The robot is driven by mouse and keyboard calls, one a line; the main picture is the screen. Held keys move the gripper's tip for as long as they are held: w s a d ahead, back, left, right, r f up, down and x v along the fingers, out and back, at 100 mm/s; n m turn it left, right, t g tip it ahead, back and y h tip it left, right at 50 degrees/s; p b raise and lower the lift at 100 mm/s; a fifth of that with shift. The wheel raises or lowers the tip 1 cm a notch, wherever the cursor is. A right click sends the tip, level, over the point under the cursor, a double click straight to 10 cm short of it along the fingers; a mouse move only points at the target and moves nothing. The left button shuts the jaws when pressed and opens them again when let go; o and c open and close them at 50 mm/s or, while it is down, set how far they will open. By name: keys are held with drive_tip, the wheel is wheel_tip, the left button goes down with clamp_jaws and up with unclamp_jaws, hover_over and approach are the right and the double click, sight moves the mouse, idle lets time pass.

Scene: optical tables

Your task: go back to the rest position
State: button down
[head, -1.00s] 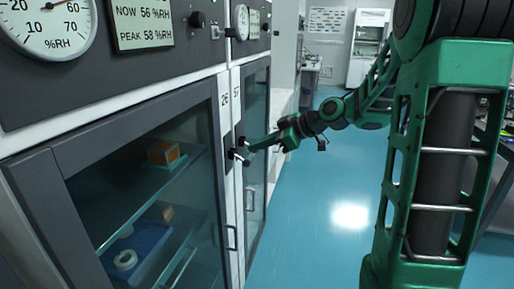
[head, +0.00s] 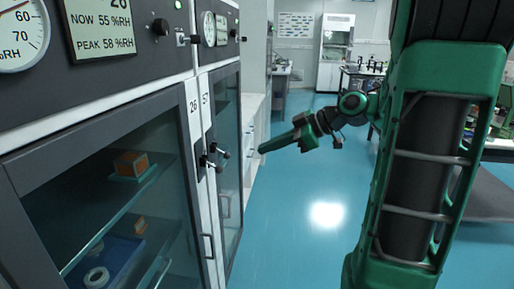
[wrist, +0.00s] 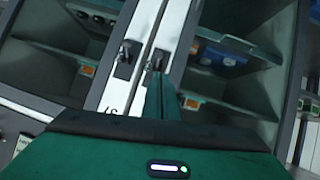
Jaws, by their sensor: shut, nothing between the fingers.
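My gripper (head: 263,149) is shut and empty. In the head view it hangs over the aisle in front of the cabinet doors, pointing left, with a gap between its tips and the latches. In the wrist view its closed green fingers (wrist: 160,97) point toward the two door latches of the cabinets. My green arm fills the right side of the head view.
The blue floor (head: 290,240) is clear; benches stand at the back.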

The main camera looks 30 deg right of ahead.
idle(0.6)
drive_tip(key=s+f+m+g+h, duration=0.2)
drive_tip(key=s+f+m+g, duration=0.1)
drive_tip(key=s, duration=0.6)
drive_tip(key=s+d+f+m+g+h, duration=0.1)
drive_tip(key=s+f+m+g+h, duration=0.2)
drive_tip(key=s+f+m, duration=0.2)
drive_tip(key=s+f+m+g+h, duration=0.2)
drive_tip(key=s+f+m+g, duration=0.1)
drive_tip(key=s+m, duration=0.6)
drive_tip(key=s+f, duration=0.1)
drive_tip(key=s, duration=0.3)
drive_tip(key=shift+s+d+f+h, duration=0.2)
drive_tip(key=shift+d+f+h, duration=0.1)
drive_tip(key=shift+d+f, duration=0.05)
